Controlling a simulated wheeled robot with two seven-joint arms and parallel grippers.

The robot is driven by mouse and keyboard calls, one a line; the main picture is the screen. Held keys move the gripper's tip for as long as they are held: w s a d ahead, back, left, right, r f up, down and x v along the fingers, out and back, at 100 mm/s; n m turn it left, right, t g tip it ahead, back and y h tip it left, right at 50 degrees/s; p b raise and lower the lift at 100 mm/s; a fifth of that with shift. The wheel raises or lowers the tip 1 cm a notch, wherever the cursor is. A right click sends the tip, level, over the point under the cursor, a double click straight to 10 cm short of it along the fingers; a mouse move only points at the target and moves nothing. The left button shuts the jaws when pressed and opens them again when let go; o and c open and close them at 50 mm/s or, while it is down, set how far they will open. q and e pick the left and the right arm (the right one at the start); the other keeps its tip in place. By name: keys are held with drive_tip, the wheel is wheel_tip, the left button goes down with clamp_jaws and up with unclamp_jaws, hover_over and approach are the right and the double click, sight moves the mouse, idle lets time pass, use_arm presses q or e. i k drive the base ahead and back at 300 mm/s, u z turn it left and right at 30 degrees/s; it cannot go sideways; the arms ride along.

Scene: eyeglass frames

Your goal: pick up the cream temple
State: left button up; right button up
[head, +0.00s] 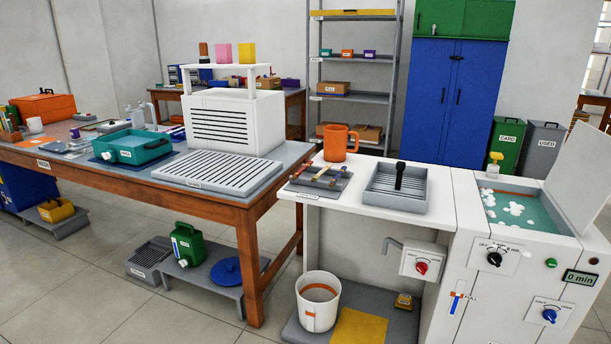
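A grey board (318,181) lies on the white counter at the centre, with several small thin pieces on it in tan, red and dark tones. A pale tan strip (321,172) on this board looks like the cream temple, but it is too small to be certain. Neither of my grippers is in view, and nothing is seen touching the pieces.
An orange mug (340,142) stands just behind the board. A grey ribbed tray (396,188) with a black handle sits to its right. A wooden bench (225,205) with a white box unit (233,122) adjoins on the left. A bucket (318,300) stands below.

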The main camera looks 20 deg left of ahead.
sight(320, 173)
drive_tip(key=u, duration=0.75)
drive_tip(key=i, duration=1.35)
drive_tip(key=z, duration=0.35)
